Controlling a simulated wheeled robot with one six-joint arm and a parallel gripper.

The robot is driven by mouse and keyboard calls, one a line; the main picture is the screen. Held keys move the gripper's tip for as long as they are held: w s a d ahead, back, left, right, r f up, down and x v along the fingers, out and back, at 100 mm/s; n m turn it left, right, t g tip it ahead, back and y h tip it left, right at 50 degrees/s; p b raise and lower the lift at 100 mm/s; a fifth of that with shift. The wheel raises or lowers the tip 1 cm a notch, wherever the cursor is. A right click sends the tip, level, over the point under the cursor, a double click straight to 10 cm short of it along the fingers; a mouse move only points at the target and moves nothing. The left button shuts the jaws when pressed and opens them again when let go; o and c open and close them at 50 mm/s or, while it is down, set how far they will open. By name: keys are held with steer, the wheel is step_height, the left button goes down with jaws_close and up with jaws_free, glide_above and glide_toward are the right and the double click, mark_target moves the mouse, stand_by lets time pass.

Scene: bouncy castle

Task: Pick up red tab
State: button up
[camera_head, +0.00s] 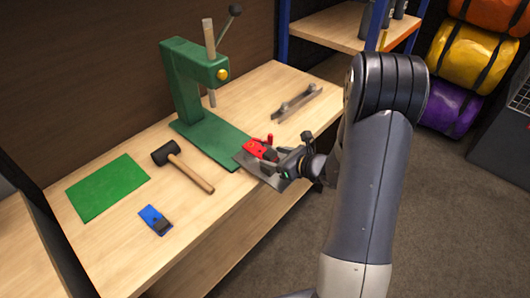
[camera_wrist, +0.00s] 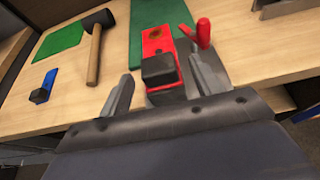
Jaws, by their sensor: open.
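A red tab (camera_head: 256,148) with a dark block on its near end lies on a grey metal plate at the front of the workbench, by the foot of the green press. It also shows in the wrist view (camera_wrist: 158,44), with a round brownish spot near its far end. My gripper (camera_head: 279,159) is low over the plate, close to the tab. In the wrist view my gripper (camera_wrist: 160,80) is open, its two fingers on either side of the tab's near end and dark block, with nothing held. A red-handled part (camera_wrist: 203,33) stands just right of the tab.
The green press (camera_head: 185,85) stands behind. A black mallet (camera_head: 184,162), a green mat (camera_head: 108,187) and a blue tab with a dark block (camera_head: 154,218) lie to the left. A metal bar with a handle (camera_head: 297,102) lies at the back right. Bare bench lies between.

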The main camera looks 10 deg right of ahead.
steer(key=shift+c, duration=0.4)
steer(key=c, duration=0.9)
steer(key=shift+o, duration=0.2)
steer(key=shift+r, duration=0.15)
